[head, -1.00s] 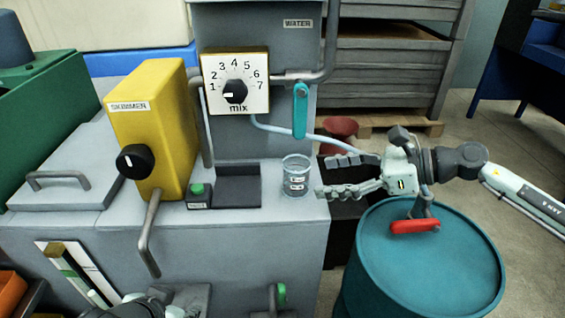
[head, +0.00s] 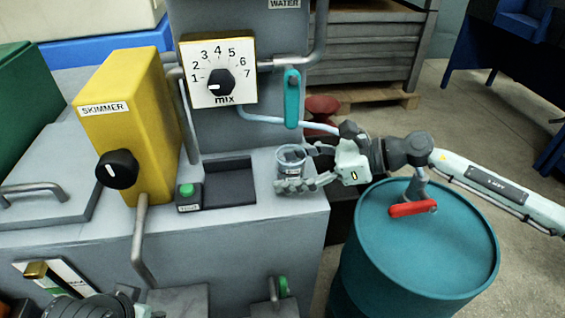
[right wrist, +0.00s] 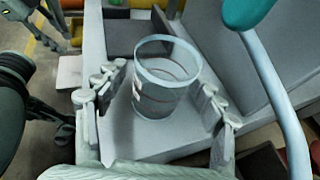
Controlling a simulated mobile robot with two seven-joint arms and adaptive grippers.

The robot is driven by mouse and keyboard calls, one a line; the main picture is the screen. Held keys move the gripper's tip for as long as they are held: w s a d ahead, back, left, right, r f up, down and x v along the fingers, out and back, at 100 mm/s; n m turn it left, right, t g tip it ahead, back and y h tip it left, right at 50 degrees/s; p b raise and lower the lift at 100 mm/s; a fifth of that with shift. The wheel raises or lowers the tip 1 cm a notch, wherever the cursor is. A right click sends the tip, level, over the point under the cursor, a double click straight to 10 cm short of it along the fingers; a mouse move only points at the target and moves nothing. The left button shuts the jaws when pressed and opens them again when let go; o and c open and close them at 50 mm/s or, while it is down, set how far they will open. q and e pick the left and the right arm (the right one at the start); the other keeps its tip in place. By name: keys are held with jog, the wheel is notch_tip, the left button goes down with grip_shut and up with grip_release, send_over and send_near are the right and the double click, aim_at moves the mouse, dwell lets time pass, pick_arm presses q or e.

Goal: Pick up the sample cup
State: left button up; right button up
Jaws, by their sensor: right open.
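The sample cup (head: 291,160) is a clear, open-topped cup with a small label, upright on the grey machine's ledge. My right gripper (head: 298,168) reaches in from the right, with its fingers on either side of the cup. In the right wrist view the cup (right wrist: 166,85) stands between the two spread fingers of the gripper (right wrist: 160,105). A gap shows on the left side; on the right the finger is close, and I cannot tell whether it touches. Part of my left arm (head: 75,308) shows at the bottom left of the head view; its gripper's state is unclear.
A dark recessed tray (head: 229,185) and a box with a green button (head: 188,192) lie left of the cup. A teal lever (head: 291,98) and a light hose hang behind it. A teal drum (head: 425,245) with a red handle (head: 412,208) stands below my right arm.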

jog(key=shift+a+f, duration=0.1)
jog(key=shift+a, duration=0.05)
jog(key=c, duration=1.2)
jog(key=shift+o, duration=0.2)
jog(key=shift+r, duration=0.2)
